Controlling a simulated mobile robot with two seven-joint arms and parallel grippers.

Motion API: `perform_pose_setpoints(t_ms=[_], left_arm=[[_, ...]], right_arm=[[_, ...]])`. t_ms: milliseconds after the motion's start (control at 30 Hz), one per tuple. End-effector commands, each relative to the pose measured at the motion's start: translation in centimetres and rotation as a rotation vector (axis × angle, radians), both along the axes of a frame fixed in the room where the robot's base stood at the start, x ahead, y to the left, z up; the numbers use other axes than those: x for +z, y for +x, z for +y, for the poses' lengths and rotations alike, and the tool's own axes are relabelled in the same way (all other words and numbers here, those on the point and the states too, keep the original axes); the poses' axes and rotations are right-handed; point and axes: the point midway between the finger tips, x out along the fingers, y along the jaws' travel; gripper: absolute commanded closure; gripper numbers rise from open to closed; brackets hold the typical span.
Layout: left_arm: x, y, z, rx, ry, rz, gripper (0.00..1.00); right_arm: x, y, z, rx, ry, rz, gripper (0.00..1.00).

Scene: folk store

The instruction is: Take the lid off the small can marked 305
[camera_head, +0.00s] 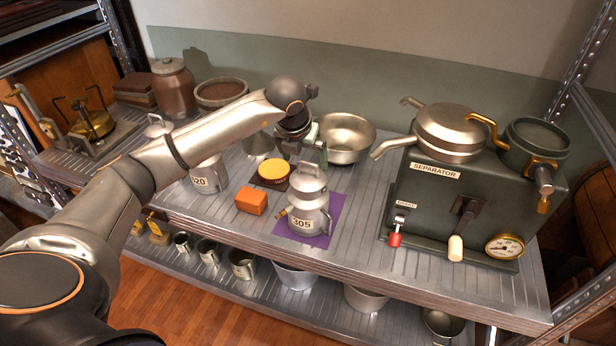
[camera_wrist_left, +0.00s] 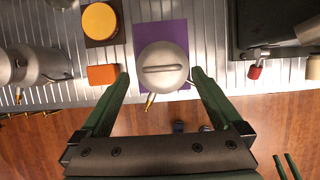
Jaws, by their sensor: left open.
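The small can marked 305 (camera_head: 305,212) is grey metal and stands upright on a purple mat (camera_head: 331,232), with a brass spout low on its left side. Its domed lid (camera_head: 309,176) with a bar handle is on it; the lid also shows from above in the left wrist view (camera_wrist_left: 162,68). My left gripper (camera_head: 307,158) is open and empty above the can. In the left wrist view its fingers (camera_wrist_left: 160,74) appear on either side of the lid, with no visible contact. Two thin green bars (camera_wrist_left: 286,167) at the lower right may be my right gripper's fingers.
An orange block (camera_head: 251,201) and a yellow-topped round item (camera_head: 273,171) are left of the can. A can marked 20 (camera_head: 203,178) stands farther left. A metal bowl (camera_head: 346,138) is behind; the green separator (camera_head: 452,200) is right. The shelf's front edge is close.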

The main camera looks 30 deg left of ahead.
Motion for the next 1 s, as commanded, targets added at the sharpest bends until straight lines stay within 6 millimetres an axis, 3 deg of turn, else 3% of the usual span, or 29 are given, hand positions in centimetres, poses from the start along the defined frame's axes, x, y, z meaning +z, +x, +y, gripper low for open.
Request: perform_pose_setpoints(t_ms=[300,633,1000], left_arm=[[-4.1,1.5,0.0,0.001,-0.002,0.003,0.00],[-4.7,1.8,0.1,-0.001,-0.001,0.001,0.01],[-4.6,1.8,0.1,-0.001,-0.001,0.000,0.43]], right_arm=[[1.0,0.2,0.0,0.000,0.001,-0.004,0.50],[1.0,0.2,0.1,0.001,0.001,-0.004,0.50],[1.0,0.2,0.1,0.001,0.001,-0.004,0.50]])
